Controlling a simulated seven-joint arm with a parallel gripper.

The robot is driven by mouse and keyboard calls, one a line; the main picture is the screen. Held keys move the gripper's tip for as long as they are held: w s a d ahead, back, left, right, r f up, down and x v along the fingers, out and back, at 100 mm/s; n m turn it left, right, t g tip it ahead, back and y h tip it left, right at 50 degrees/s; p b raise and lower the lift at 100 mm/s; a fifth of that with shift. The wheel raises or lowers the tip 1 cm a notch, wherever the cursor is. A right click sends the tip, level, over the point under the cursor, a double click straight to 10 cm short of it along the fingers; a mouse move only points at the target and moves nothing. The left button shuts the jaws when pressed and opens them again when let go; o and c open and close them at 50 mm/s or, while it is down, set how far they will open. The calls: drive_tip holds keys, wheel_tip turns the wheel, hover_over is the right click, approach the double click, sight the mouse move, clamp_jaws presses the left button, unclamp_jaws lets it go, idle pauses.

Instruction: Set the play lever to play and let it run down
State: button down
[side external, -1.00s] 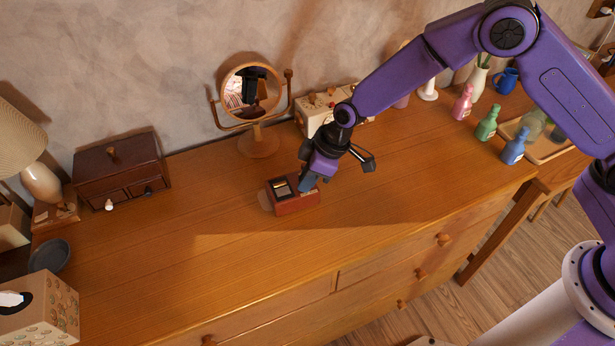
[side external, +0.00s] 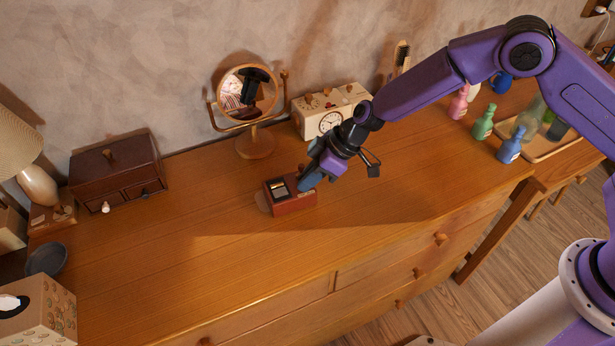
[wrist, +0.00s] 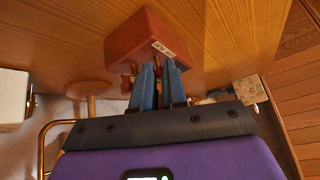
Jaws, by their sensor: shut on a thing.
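A small red-brown music box (side external: 290,198) with a dark window in its top sits on the dresser top. In the wrist view the same box (wrist: 160,35) shows a pale label (wrist: 163,50) on one face. My gripper (side external: 310,181) is at the box's right end, its blue fingers close together against that side. In the wrist view my gripper (wrist: 161,68) has its fingertips at the box's edge, with a narrow gap between the fingers. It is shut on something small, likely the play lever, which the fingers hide. I cannot tell the lever's position.
A round mirror (side external: 249,93) and a cream box with a clock dial (side external: 328,121) stand behind. A dark wooden chest (side external: 117,172) is at left. Several bottles, including a green one (side external: 483,122), stand at right. The dresser's front is clear (side external: 230,265).

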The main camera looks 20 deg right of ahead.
idle(0.3)
drive_tip(key=c, duration=1.2)
unclamp_jaws()
drive_tip(key=shift+o, duration=0.2)
drive_tip(key=shift+d, duration=0.1)
drive_tip(key=v, duration=1.7)
drive_tip(key=shift+r, duration=0.25)
drive_tip(key=shift+w, duration=0.1)
